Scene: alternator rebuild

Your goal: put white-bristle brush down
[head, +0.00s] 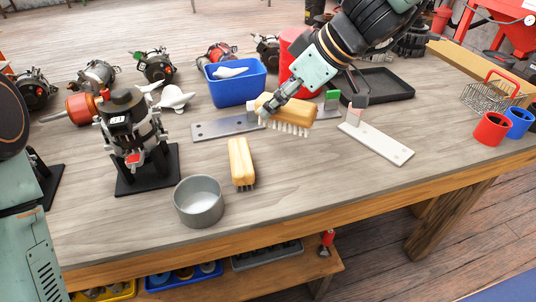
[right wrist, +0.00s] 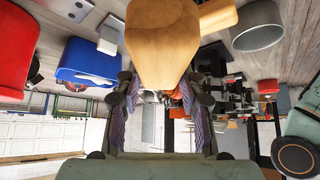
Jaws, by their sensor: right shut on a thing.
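The white-bristle brush (head: 294,109) has a tan wooden body, with its white bristles facing down. My right gripper (head: 271,108) is shut on it, over the middle of the table between two flat metal plates. I cannot tell whether the bristles touch the tabletop. In the right wrist view, the brush's wooden body (right wrist: 162,42) sits between the fingers (right wrist: 160,88). My left gripper is out of view; only part of my left arm shows at the left edge.
A dark-bristle brush (head: 241,162) and a grey metal cup (head: 198,203) are in front. A blue bin (head: 237,88) stands behind, and an alternator on a black stand (head: 147,176) is left. A pale plate (head: 379,145) lies right. The table's front right is clear.

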